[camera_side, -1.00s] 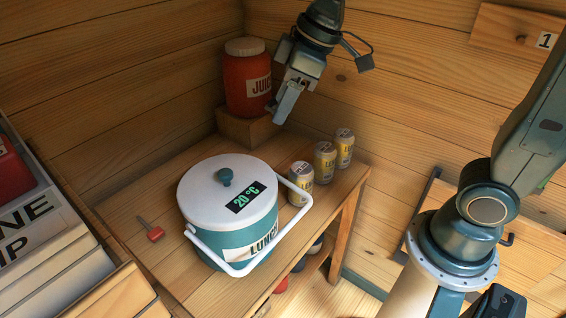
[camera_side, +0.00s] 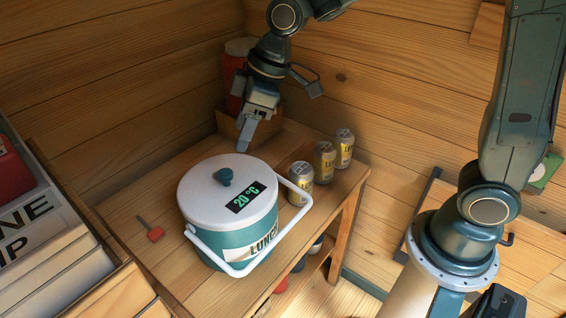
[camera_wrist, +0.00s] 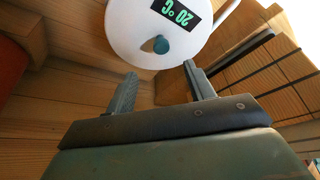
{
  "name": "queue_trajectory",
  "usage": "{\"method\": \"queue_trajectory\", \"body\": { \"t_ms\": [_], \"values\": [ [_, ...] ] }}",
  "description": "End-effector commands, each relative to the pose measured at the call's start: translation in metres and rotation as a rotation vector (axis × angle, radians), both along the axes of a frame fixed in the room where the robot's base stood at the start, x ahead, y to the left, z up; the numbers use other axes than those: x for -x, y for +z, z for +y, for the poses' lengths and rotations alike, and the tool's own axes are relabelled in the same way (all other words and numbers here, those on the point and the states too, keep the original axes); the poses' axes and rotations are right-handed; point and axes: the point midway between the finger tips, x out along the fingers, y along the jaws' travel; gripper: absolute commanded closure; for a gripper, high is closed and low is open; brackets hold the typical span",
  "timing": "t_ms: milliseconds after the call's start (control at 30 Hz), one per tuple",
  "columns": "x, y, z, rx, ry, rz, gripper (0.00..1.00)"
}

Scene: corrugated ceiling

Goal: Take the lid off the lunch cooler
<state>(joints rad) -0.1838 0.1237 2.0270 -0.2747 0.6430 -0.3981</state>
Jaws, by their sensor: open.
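The lunch cooler (camera_side: 235,238) stands on the wooden bench, a teal round tub with a white handle (camera_side: 285,234) folded down at its front. Its white lid (camera_side: 205,188) is on, with a teal knob (camera_side: 224,177) and a dark display reading 20 °C. In the wrist view the lid (camera_wrist: 125,30) and knob (camera_wrist: 161,45) show beyond my fingertips. My gripper (camera_side: 243,146) is open and empty, above and behind the lid, apart from it. The wrist view shows its two fingers (camera_wrist: 160,76) spread, with the knob between their lines and farther off.
Three yellow and silver cans (camera_side: 325,161) stand right of the cooler. A red juice jug (camera_side: 236,85) on a wooden block is behind my gripper, partly hidden. A small red-ended tool (camera_side: 154,233) lies left of the cooler. A crate (camera_side: 50,240) is at far left.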

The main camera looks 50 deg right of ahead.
Motion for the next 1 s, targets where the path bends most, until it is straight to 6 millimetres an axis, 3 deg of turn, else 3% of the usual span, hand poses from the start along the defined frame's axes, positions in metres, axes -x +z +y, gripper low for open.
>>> {"method": "queue_trajectory", "body": {
  "t_ms": [300,767,1000],
  "values": [
    [-0.012,-0.042,0.012,0.001,0.000,0.003,0.46],
    [-0.015,-0.053,0.016,0.001,0.000,0.002,0.46],
    [-0.020,-0.073,0.023,0.002,0.002,0.004,0.46]
  ]
}}
